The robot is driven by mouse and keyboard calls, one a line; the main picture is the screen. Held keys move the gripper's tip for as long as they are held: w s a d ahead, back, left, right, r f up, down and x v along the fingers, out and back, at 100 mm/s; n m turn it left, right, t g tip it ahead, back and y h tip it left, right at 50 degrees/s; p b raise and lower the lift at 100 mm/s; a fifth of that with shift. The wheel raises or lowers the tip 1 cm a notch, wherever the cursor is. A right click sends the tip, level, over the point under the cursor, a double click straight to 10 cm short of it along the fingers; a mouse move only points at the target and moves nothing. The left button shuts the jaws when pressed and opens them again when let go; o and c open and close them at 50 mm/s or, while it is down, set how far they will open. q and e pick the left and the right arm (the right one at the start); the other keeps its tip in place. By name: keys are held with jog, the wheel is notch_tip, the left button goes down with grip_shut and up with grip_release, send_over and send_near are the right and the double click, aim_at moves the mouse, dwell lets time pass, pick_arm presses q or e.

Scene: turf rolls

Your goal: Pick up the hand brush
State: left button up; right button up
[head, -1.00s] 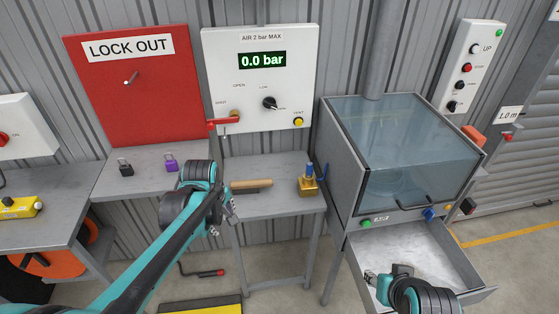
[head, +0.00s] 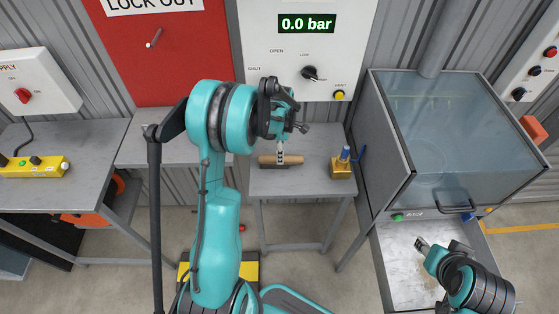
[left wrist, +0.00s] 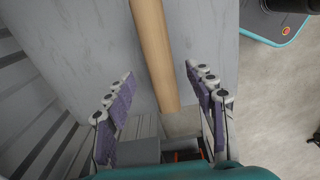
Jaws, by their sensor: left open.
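The hand brush (head: 268,161), with a pale wooden handle, lies on the small grey bench under the air panel. In the left wrist view its handle (left wrist: 152,45) runs down from the top edge, in line with the gap between my fingers. My left gripper (head: 281,152) is above the brush and hides part of it. In the left wrist view the gripper (left wrist: 160,75) is open, with a purple-padded finger on each side; I cannot tell how far above the handle they are. My right gripper (head: 422,244) is over the open drawer, too small to read.
A brass padlock-like block (head: 342,167) with a blue top stands right of the brush on the bench (head: 300,187). The glass-fronted cabinet (head: 440,130) is further right, with its drawer (head: 400,290) open. A yellow control box (head: 40,166) sits on the left bench.

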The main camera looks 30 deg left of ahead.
pick_arm(q)
jog(key=f, duration=0.1)
jog(key=f+b, duration=0.1)
jog(key=f, duration=0.3)
jog(key=shift+s+a, duration=0.25)
jog(key=shift+a, duration=0.15)
jog(key=shift+r, duration=0.1)
jog(key=shift+c, duration=0.3)
grip_shut()
jog(key=shift+r, duration=0.15)
